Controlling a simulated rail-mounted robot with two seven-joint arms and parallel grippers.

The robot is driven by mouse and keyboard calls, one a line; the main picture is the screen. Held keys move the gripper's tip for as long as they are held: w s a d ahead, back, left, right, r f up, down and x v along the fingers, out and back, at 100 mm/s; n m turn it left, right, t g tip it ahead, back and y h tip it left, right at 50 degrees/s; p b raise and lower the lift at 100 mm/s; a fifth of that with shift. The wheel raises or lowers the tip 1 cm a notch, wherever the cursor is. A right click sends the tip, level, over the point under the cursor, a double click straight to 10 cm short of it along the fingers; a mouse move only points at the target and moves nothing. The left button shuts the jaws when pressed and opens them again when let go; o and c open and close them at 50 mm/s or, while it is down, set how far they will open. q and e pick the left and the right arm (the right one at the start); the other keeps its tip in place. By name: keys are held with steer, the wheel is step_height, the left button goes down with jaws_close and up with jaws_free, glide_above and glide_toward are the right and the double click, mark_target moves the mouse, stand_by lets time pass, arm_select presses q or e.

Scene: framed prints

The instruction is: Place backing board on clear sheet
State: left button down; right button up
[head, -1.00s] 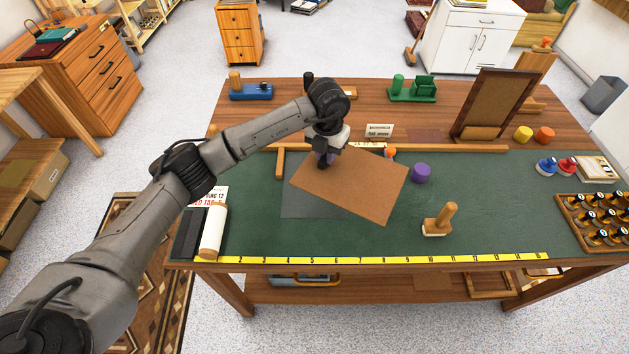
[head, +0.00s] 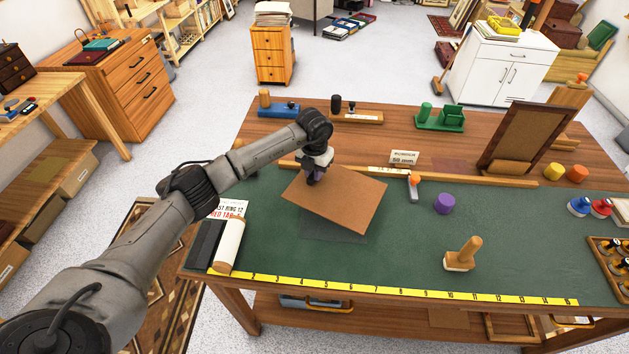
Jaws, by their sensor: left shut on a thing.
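The brown backing board (head: 338,201) is held near its upper left edge by my left gripper (head: 314,178), which is shut on it. The board is turned at an angle and covers most of the clear sheet (head: 345,236). Only a thin dark strip of the sheet shows on the green mat below the board's lower edge. I cannot tell whether the board touches the sheet or hangs slightly above it. My right gripper is not in view.
The green mat (head: 395,265) has a yellow ruler along its front edge. A white roll (head: 230,245) lies left. A wooden-handled block (head: 463,254), a purple cylinder (head: 444,203) and an orange-headed tool (head: 413,185) lie right. A frame (head: 519,142) stands at back right.

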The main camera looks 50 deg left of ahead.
arm_select(q)
step_height(320, 180, down, 4)
steer(key=shift+r+b, duration=0.2)
steer(key=shift+b, duration=0.1)
steer(key=shift+f, duration=0.15)
steer(key=shift+f, duration=0.15)
steer(key=shift+f, duration=0.15)
steer(key=c, duration=1.1)
jaws_free()
steer(key=shift+o, duration=0.2)
steer(key=shift+r, duration=0.55)
step_height(320, 180, up, 12)
steer(key=shift+f+p, duration=0.25)
steer(key=shift+p, duration=0.5)
